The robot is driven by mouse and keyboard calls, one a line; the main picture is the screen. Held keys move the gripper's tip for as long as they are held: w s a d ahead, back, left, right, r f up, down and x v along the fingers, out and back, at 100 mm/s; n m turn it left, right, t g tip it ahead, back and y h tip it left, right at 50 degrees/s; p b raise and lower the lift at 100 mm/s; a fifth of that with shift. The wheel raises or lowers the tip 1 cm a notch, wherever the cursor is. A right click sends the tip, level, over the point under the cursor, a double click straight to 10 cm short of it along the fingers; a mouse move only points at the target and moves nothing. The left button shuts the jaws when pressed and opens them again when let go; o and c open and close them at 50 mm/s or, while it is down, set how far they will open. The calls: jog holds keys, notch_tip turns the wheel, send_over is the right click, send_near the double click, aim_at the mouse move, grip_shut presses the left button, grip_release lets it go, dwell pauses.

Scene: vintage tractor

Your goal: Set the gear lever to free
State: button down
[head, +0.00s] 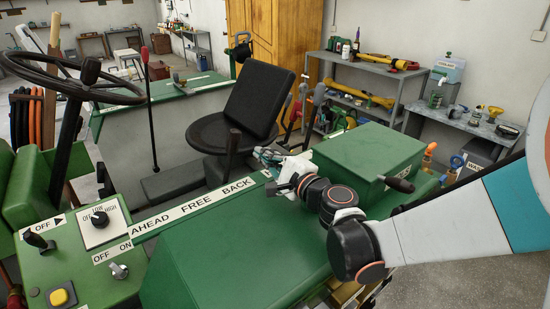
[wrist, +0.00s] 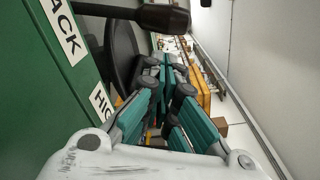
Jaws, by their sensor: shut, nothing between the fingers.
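The dark lever (head: 232,143) with a thick handle stands behind the white AHEAD FREE BACK label (head: 190,208) on the green tractor body. Its base is partly hidden, and it appears near the FREE and BACK end; I cannot tell its exact position. In the wrist view a dark handle (wrist: 150,16), apparently this lever, crosses the top near the label's end (wrist: 64,30). My gripper (head: 262,156) is shut and empty, to the right of the lever past the BACK end. The teal fingers also show in the wrist view (wrist: 170,78), apart from the handle.
The black seat (head: 258,100) is behind the lever. A green box (head: 368,160) stands right of my gripper. A steering wheel (head: 60,80) and a switch panel (head: 85,245) are at left. A tall thin lever (head: 152,110) stands further back. Shelves (head: 370,75) line the wall.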

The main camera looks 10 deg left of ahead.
jog(key=x, duration=0.5)
jog(key=shift+w+a, duration=0.25)
jog(key=shift+a, duration=0.05)
jog(key=s+a+r+n, duration=0.2)
jog(key=s+a+r, duration=0.1)
jog(key=s+a, duration=0.6)
jog(key=s+p, duration=0.1)
jog(key=s, duration=0.1)
jog(key=shift+s+a+r, duration=0.35)
jog(key=shift+r, duration=0.05)
